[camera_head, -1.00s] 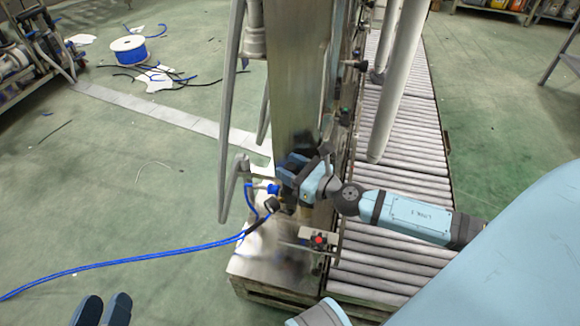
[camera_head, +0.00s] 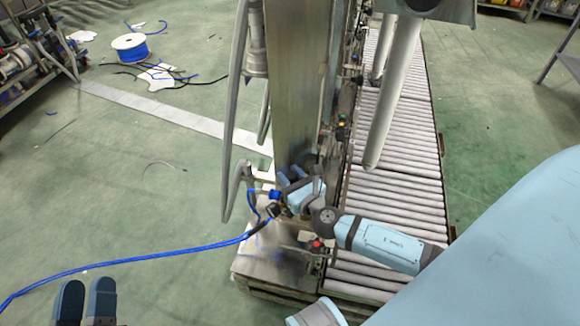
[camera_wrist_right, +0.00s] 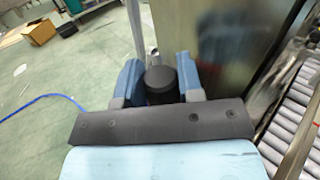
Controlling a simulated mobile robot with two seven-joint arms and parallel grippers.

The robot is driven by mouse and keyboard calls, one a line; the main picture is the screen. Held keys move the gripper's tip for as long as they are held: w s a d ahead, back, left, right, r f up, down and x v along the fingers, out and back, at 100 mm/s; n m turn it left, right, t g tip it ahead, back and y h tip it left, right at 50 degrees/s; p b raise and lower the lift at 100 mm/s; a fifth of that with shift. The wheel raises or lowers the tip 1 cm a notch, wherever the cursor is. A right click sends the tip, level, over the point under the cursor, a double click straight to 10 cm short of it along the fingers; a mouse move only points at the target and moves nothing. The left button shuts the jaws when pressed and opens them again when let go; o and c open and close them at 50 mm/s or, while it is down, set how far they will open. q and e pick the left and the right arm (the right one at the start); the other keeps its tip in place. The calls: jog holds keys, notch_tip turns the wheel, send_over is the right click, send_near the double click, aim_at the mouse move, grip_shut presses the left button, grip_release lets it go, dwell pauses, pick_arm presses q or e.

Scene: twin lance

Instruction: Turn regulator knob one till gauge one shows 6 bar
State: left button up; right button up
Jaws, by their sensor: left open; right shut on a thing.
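In the right wrist view, a round black knob (camera_wrist_right: 160,84) sits between the blue-grey fingers of my right gripper (camera_wrist_right: 159,88), which is shut on it. The knob is beside a steel column (camera_wrist_right: 215,40). In the head view my right gripper (camera_head: 282,193) reaches the lower part of that column (camera_head: 292,90) from the right and hides the knob. A small dark round part (camera_head: 272,210) and a blue fitting (camera_head: 274,195) are just left of it. No gauge reading is legible. My left gripper (camera_head: 86,300) is open and empty at the bottom left.
A blue hose (camera_head: 130,260) runs from the column base across the floor. A roller conveyor (camera_head: 405,130) lies to the right.

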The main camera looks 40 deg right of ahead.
jog(key=m+h+p, duration=0.1)
jog(key=m+h, duration=0.1)
jog(key=h, duration=0.1)
jog(key=shift+r, duration=0.1)
pick_arm(q)
notch_tip(320, 180, down, 6)
jog(key=a+g+y+p, duration=0.1)
jog(key=a+g+y, duration=0.1)
jog(key=shift+w+g, duration=0.15)
jog(key=shift+g, duration=0.15)
pick_arm(e)
jog(key=shift+m+g+h, duration=0.5)
jog(key=shift+m+h, duration=0.3)
jog(key=shift+h, duration=0.5)
pick_arm(q)
jog(key=shift+r, duration=0.1)
pick_arm(e)
jog(key=o, duration=0.6)
jog(key=shift+o, duration=0.2)
